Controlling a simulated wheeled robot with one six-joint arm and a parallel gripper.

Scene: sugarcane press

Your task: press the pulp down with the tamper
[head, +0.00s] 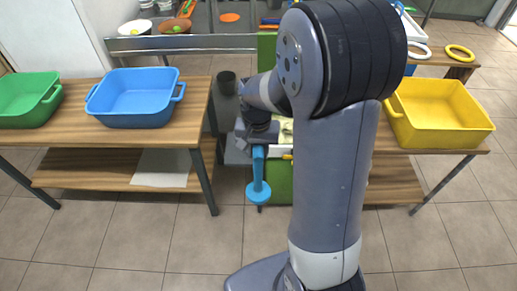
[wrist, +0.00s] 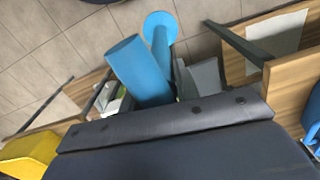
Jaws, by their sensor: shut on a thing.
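The blue tamper (head: 258,172) hangs from my gripper (head: 258,146) in the head view, its round disc at the bottom, above the floor. My gripper is shut on the upper part of its handle. A white tray-like part shows between the arm and the gripper. I cannot make out the pulp.
A wooden table on the left holds a green bin (head: 28,100) and a blue bin (head: 135,98). A yellow bin (head: 440,112) stands on a table at the right. The tiled floor in front is clear.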

